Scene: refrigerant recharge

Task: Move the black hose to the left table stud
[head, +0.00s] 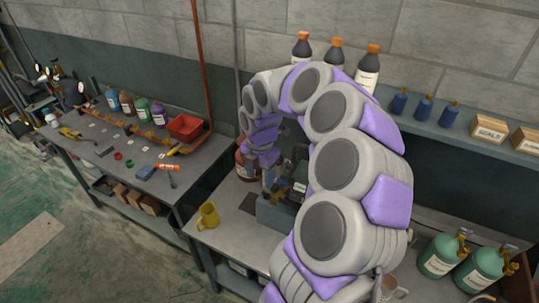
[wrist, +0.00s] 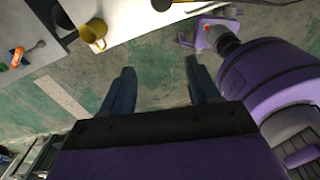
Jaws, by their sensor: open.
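My gripper (wrist: 159,68) is open in the wrist view, with its two dark fingers apart and nothing between them. Green floor shows between and beyond the fingers. In the head view my arm curves across the middle and hides part of the middle bench; the gripper's fingers are not clear there. The left table (head: 205,158) stands at the left with tools and bottles on it. I cannot make out the black hose or the left table stud in either view.
A yellow mug (head: 208,215) stands on the middle bench (head: 232,235) near its front left; it also shows in the wrist view (wrist: 94,35). A red bin (head: 185,127) sits on the left table. Green cylinders (head: 440,256) stand at right. Open floor (head: 110,255) lies in front.

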